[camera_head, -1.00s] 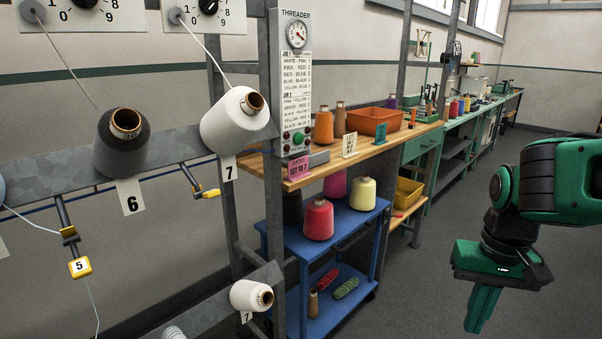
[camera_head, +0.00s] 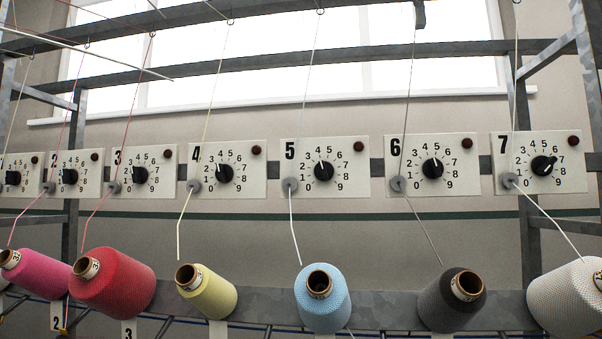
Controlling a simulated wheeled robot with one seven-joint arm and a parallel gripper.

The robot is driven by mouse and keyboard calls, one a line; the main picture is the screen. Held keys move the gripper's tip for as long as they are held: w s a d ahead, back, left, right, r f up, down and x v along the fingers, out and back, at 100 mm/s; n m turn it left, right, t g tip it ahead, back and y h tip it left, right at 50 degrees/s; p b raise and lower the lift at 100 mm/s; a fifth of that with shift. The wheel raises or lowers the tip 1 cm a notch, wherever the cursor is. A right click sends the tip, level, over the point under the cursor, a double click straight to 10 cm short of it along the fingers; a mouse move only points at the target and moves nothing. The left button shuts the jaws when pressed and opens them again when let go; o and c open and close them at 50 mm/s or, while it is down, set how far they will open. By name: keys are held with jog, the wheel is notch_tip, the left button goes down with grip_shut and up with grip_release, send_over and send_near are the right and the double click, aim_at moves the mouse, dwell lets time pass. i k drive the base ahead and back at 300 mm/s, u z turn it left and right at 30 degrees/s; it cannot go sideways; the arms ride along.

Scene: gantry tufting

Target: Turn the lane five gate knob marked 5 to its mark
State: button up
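The lane five panel (camera_head: 346,167) is a white plate marked 5 with a dial from 0 to 9, in the upper middle of the head view. Its black dial knob (camera_head: 323,171) points up and slightly left, near 4; the exact reading is too small to tell. A grey disc (camera_head: 290,184) sits at the panel's lower left, with a white thread hanging down. A light blue yarn cone (camera_head: 322,299) stands below. The yellow gate piece marked 5, seen in the earlier frame, is out of view now. My gripper is not in view.
Similar panels flank it, including lane four (camera_head: 227,171) and lane six (camera_head: 433,166). Yellow (camera_head: 209,292), red (camera_head: 122,284), dark grey (camera_head: 449,303) and white (camera_head: 566,299) cones stand along the rail. Threads run up to a metal gantry bar (camera_head: 250,66) before a window.

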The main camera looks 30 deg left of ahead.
aim_at(322, 171)
jog(key=u, duration=2.6)
jog(key=k, duration=0.3)
jog(key=z, duration=0.65)
